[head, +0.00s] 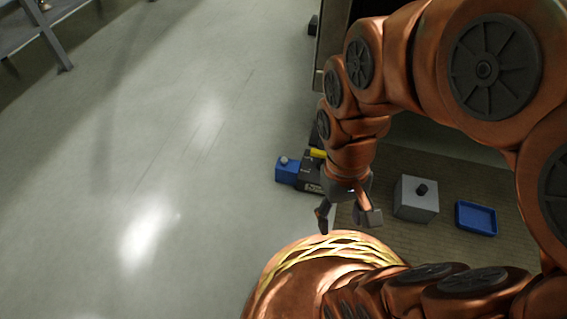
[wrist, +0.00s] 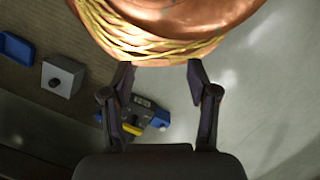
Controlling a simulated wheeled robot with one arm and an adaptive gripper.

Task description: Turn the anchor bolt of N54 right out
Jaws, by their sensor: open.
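My gripper (head: 347,218) is open and empty, hanging in front of a dark block with a blue end. In the wrist view its two fingers (wrist: 160,70) stand wide apart with nothing between the tips. The dark block (head: 310,176) has a yellow bar (head: 318,153) on top and a blue end (head: 287,172) with a small pale knob. In the wrist view the dark block (wrist: 146,108) is partly hidden by the left finger. Its markings are too small to read, so I cannot tell which part is N54 or its anchor bolt.
A grey box (head: 416,197) with a dark knob stands to the right on a brown surface. A blue tray (head: 476,218), apparently empty, lies further right. My copper base is close below the gripper. Pale floor (head: 150,160) is open to the left; a grey rack (head: 40,25) stands far left.

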